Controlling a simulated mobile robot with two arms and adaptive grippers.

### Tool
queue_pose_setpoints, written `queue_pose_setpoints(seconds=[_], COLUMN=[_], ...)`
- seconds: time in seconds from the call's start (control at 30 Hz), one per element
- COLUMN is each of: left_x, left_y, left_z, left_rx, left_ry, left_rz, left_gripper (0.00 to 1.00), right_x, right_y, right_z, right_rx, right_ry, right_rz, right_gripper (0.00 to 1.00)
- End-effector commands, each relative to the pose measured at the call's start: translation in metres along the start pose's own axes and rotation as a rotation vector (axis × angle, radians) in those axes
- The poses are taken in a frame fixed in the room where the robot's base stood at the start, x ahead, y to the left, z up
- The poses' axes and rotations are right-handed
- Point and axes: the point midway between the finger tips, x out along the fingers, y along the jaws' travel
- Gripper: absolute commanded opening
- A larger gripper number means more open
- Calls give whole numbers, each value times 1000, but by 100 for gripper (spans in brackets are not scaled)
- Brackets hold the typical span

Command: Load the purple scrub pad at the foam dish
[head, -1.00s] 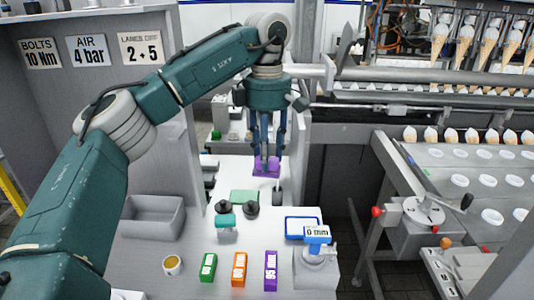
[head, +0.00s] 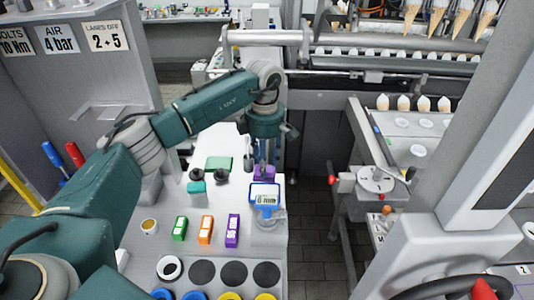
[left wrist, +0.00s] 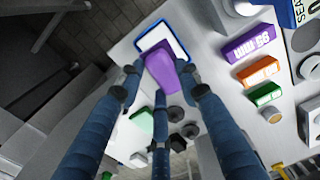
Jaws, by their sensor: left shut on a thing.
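My left gripper (head: 264,163) is shut on the purple scrub pad (head: 264,173). In the left wrist view, the pad (left wrist: 170,66) sits between the fingers (left wrist: 160,85). A white dish with a blue rim (head: 262,187), which looks like the foam dish, stands on the bench just in front of the pad. In the left wrist view the pad overlaps the lower part of this dish (left wrist: 150,40); the gap between them is hard to tell. My right gripper is not in view.
A gauge (head: 267,213) reading 0 mm stands right in front of the dish. Green (head: 180,229), orange (head: 206,229) and purple (head: 232,229) labelled blocks stand to the left. A green pad (head: 219,163) and dark knobs lie behind them. Beyond the bench's right edge is open floor.

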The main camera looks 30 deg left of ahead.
Motion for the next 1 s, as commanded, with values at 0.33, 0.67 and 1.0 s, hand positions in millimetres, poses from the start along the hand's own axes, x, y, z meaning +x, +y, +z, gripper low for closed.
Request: queue_pose_setpoints(seconds=[0.33,0.67,1.0], left_x=[34,57,56], left_y=[0,0,0], left_z=[1,1,1], left_rx=[1,0,1], left_ry=[0,-1,0], left_rz=[-1,-1,-1], left_gripper=[13,13,13], right_x=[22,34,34], right_y=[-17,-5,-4], right_z=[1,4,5], right_rx=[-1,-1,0], right_ry=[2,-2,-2], right_rz=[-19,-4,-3], right_gripper=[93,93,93])
